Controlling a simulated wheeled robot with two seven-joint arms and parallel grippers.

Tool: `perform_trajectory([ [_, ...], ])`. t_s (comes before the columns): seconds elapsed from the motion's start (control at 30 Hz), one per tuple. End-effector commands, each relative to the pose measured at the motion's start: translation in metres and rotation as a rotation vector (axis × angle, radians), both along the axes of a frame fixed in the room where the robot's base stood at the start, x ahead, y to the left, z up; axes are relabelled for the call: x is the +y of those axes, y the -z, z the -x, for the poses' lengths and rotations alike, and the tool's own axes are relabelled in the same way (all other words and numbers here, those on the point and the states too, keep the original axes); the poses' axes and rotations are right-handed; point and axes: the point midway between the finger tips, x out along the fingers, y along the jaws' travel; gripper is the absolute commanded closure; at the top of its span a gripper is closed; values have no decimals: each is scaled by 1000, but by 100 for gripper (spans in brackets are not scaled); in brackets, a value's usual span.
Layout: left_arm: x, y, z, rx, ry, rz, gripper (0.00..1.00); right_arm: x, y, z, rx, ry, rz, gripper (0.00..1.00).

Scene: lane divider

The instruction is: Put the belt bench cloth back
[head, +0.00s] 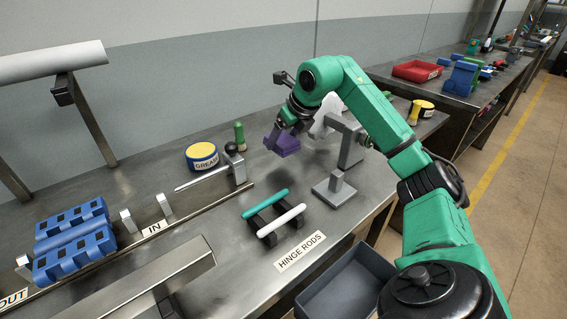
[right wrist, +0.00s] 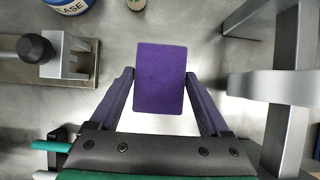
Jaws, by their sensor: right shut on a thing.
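A purple, fuzzy-looking folded cloth (head: 285,146) is held above the steel bench (head: 215,225). My right gripper (head: 279,136) is shut on it. In the right wrist view the cloth (right wrist: 160,80) is a flat-faced rectangle between the two fingers of my right gripper (right wrist: 161,100), and bare bench shows around it. A pale draped-looking thing (head: 327,117) is by the grey stand (head: 350,148), partly behind my right arm; I cannot tell what it is. My left gripper is not in view.
A grease tin (head: 203,158), a green-handled tool (head: 240,136) and a metal fixture (head: 237,172) stand left of the cloth. Green and white hinge rods (head: 282,222) lie in front. A small grey post on a plate (head: 335,188) is to the right. A grey bin (head: 345,285) is at the front edge.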

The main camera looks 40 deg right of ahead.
Motion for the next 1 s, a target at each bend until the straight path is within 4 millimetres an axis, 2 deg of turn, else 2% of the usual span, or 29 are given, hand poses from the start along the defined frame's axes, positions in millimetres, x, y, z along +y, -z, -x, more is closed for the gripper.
perform_trajectory([
  [0.03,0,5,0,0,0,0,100,0,12,1,2,-1,0,64],
  [0.2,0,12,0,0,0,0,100,0,41,1,4,-1,0,64],
  [0.3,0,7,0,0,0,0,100,0,53,1,2,0,1,64],
  [0.67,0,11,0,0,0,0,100,0,60,0,-2,0,0,64],
  [0.7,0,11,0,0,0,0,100,0,60,0,-2,0,0,12],
  [0.73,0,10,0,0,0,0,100,0,59,0,-2,0,0,1],
  [1.0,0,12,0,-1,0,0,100,0,60,0,-1,0,-1,0],
])
